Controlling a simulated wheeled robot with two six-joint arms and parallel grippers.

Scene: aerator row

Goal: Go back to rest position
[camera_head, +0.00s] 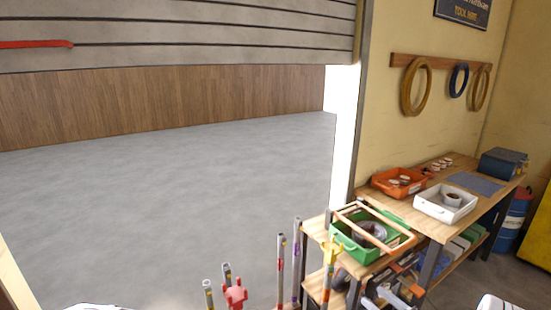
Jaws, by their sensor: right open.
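My right gripper (500,303) shows only as a white piece cut off by the bottom edge at the lower right. It is open, and nothing shows held in it. It is low in the picture, in front of the workbench and apart from the things on it. Its fingertips are mostly out of the picture. A white part of mine also shows at the bottom left edge, but no left gripper fingers can be made out.
A wooden bench (447,228) at the right bears a green crate (347,247), a white tray (430,206) and an orange tray (388,190). Several upright poles (281,262) stand at bottom centre. A blue drum (510,222) stands far right. The grey floor (180,210) beyond the raised shutter (200,30) is clear.

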